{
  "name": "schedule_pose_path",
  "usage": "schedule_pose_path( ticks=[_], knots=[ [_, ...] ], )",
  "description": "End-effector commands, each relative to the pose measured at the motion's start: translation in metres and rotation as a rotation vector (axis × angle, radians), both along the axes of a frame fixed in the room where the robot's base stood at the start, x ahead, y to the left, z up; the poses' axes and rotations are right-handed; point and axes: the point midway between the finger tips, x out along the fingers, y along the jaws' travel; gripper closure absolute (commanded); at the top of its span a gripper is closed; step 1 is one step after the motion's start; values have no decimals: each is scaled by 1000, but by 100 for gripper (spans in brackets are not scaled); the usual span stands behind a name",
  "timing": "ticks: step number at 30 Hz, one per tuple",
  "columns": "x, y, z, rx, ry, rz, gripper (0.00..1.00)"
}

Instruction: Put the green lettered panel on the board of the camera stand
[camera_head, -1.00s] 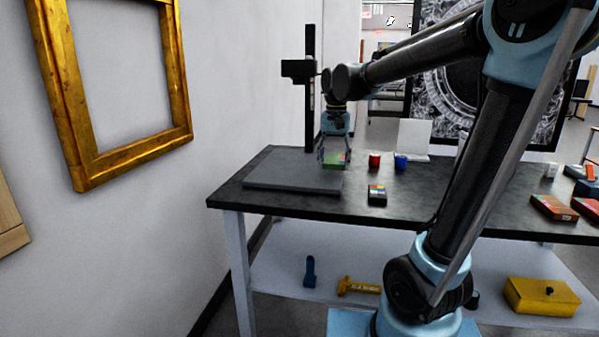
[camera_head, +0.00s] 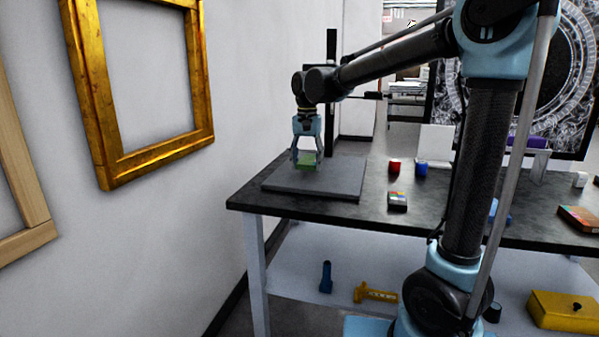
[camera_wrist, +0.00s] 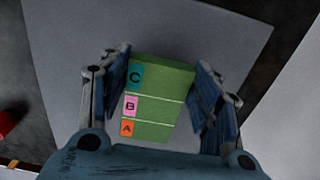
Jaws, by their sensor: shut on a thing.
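The green lettered panel (camera_wrist: 165,100) is a green block with the letters C, B and A on coloured squares. It sits between the two fingers of my gripper (camera_wrist: 163,97), which is shut on it. In the head view the panel (camera_head: 306,162) shows as a small green patch between the fingertips of my gripper (camera_head: 306,160). It is over the grey board (camera_head: 340,184) of the camera stand; whether it touches the board I cannot tell. The stand's dark column (camera_head: 331,50) rises behind, partly hidden by my arm.
A gilt frame (camera_head: 111,130) hangs on the left wall. Bare board lies right of the panel.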

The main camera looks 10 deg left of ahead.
Motion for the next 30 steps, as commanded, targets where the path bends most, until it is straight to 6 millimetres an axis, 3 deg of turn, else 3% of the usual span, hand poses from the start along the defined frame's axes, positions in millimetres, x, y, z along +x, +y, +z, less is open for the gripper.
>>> schedule_pose_path(
  ticks=[3, 7, 11, 19, 29, 30],
  knots=[
    [2, 20, 0, 0, 0, 2, 72],
    [2, 30, 0, 0, 0, 1, 72],
    [3, 32, -4, 0, 0, 0, 72],
    [3, 30, -34, 0, 0, -2, 72],
    [3, 29, -37, 0, 0, -2, 72],
    [3, 29, -37, 0, 0, -2, 40]
  ],
)
